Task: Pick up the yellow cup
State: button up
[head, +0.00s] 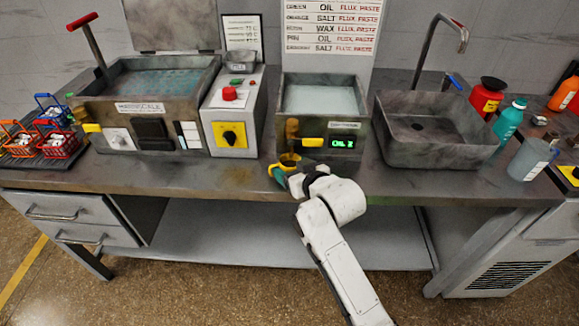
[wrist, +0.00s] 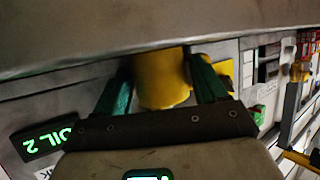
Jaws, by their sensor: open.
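The yellow cup (wrist: 160,82) shows in the wrist view between the two green fingers of my gripper (wrist: 161,68). The fingers are open, one on each side of the cup; I cannot tell whether either touches it. The cup's upper end is cut off from sight by a grey surface. In the head view the cup (head: 290,158) sits at the front of the middle bath, below its brass tap. My gripper (head: 281,170) is there at the counter's front edge, partly hidden by my wrist.
The middle bath (head: 322,97) with its green "OIL 2" display (head: 343,143) stands just behind the cup. A control box (head: 233,115) is to the left and a sink (head: 435,130) to the right. Bottles and small baskets stand farther out.

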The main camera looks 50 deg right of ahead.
jog(key=shift+c, duration=0.2)
jog(key=c, duration=0.9)
jog(key=shift+r, duration=0.1)
